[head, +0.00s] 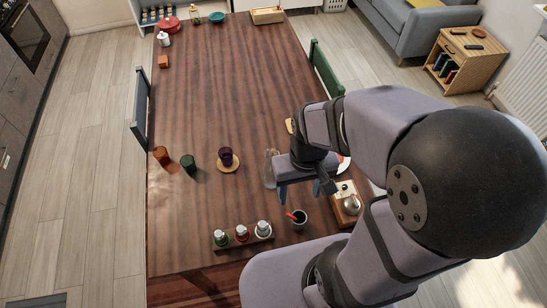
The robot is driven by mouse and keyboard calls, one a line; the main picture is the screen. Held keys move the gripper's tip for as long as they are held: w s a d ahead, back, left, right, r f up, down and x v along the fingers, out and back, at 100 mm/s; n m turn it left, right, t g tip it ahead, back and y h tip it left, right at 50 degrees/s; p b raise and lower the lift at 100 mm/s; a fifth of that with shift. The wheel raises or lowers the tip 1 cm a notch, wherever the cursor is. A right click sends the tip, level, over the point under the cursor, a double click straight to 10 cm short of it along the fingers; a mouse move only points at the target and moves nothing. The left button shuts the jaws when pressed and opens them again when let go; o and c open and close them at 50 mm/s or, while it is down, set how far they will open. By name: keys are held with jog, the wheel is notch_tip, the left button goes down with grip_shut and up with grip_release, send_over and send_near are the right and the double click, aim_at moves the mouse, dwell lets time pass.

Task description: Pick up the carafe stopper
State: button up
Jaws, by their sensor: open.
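I cannot make out the carafe stopper in the head view; it may be hidden behind my arm or too small to tell. A clear glass vessel (270,170), likely the carafe, stands on the table just left of my gripper. My gripper (299,190) points down over the right part of the table. Its two blue fingers are apart, with nothing visible between them.
A wooden tray (341,215) with a metal pot (352,204) lies right of my gripper. A dark cup (299,219) with a red utensil and a rack of bottles (243,240) stand nearer. The table's middle (225,90) is clear.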

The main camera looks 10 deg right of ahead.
jog(key=w+a+f+m+t+y+b, duration=0.1)
jog(key=w+a+f+b, duration=0.5)
jog(key=w, duration=0.3)
jog(key=w+a+f+m+y+b, duration=0.2)
jog(key=w+a+f+b, duration=0.2)
jog(key=w+f+b, duration=0.35)
jog(key=w+a+f+m+t+y+b, duration=0.1)
jog(key=w+a+f+b, duration=0.35)
jog(key=w+f, duration=0.4)
jog(key=w+d+n+h, duration=0.1)
jog(key=w+d+n, duration=0.1)
jog(key=d, duration=0.3)
jog(key=w+d+f+n+g+h+b, duration=0.1)
jog(key=w+d+n, duration=0.1)
jog(key=w+d, duration=0.2)
jog(key=w+d+f+n+g+h+b, duration=0.1)
jog(key=w+d+n+h, duration=0.1)
jog(key=d, duration=0.5)
jog(key=shift+w+d+n, duration=0.35)
jog(key=shift+w+n, duration=0.05)
jog(key=shift+n, duration=0.1)
jog(key=shift+w+a+f+p, duration=0.15)
jog(key=shift+f+p, duration=0.55)
jog(key=shift+f, duration=1.15)
jog(key=shift+a+f+p, duration=0.1)
jog(key=shift+f+p, duration=0.55)
jog(key=shift+f, duration=1.15)
jog(key=shift+c, duration=0.3)
jog(key=c, duration=1)
